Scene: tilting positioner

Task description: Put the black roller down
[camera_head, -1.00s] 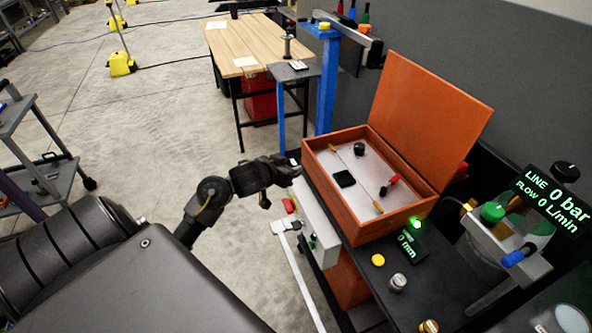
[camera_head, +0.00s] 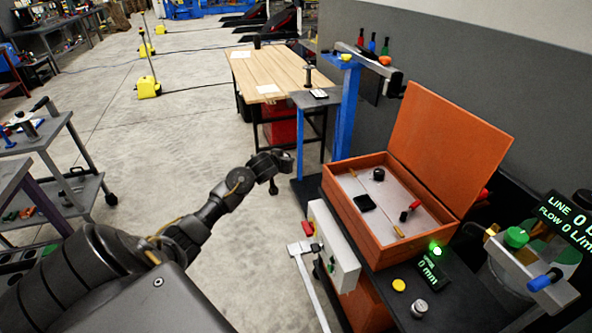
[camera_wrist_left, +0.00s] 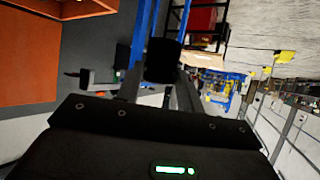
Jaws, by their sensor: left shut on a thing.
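My left gripper (camera_head: 278,169) is shut on the black roller and holds it in the air above the floor, left of the orange box. In the left wrist view the black roller (camera_wrist_left: 162,61) is a short dark cylinder at the gripper's far end. In the head view the roller (camera_head: 285,159) is small and dark against the dark fingers, so its exact outline is hard to tell. The roller touches no surface that I can see. My right gripper is in neither view.
The open orange box (camera_head: 340,208) on the dark bench holds several small parts. A white control box (camera_head: 342,262) is on the bench's near side. A blue post (camera_head: 346,110) and a wooden table (camera_head: 285,72) stand behind. A grey cart (camera_head: 70,165) is at left. Open floor lies between.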

